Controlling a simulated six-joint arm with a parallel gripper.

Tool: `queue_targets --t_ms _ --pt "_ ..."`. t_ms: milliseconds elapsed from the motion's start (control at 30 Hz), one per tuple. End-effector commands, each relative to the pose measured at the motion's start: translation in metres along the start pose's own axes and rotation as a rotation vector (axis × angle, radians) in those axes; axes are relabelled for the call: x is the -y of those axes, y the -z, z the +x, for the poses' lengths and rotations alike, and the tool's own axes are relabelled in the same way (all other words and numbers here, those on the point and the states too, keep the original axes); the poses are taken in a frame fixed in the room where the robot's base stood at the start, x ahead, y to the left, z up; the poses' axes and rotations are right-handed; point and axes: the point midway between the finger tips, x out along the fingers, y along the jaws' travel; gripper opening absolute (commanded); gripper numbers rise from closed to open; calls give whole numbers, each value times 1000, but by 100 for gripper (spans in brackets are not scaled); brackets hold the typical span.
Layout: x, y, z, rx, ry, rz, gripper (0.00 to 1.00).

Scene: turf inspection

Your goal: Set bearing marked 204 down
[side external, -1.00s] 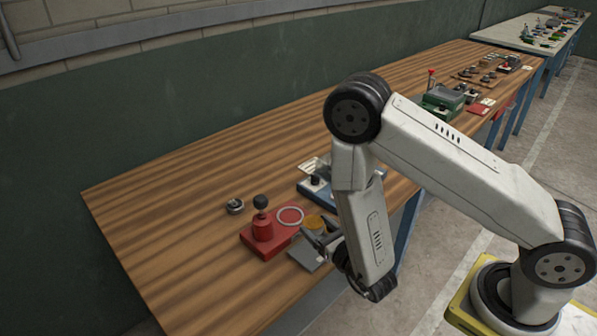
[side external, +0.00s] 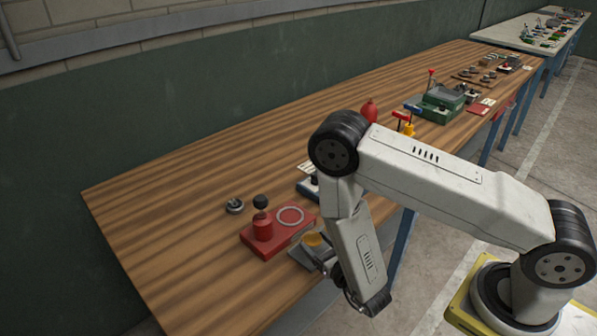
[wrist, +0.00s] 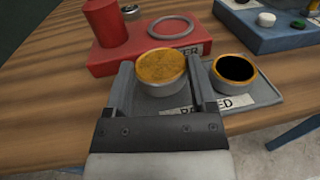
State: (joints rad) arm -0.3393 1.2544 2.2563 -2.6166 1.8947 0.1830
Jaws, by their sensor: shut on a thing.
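My gripper (wrist: 160,88) is shut on a round metal piece (wrist: 160,70) with a rusty orange top, which I take for the bearing; no number is readable on it. It is over the left part of a grey tray (wrist: 203,93), low, but I cannot tell whether it touches. The tray's label is partly hidden by a finger. A second ring (wrist: 233,70) with an orange rim and dark bore sits on the tray to the right. In the side view the orange top (side external: 313,240) shows by the tray, with the fingers mostly hidden by my wrist.
A red fixture (side external: 277,240) with a black-knobbed post and a pale ring stands just beyond the tray. A blue stand (wrist: 268,38) is to its right. A small metal part (side external: 235,206) lies at left. The table's front edge is close; the left tabletop is clear.

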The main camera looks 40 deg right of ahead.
Motion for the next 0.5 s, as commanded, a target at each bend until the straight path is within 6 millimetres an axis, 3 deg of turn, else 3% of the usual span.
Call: queue_targets --t_ms 233,500 --pt "0 20 0 0 0 0 0" --pt "0 23 0 1 0 1 0"
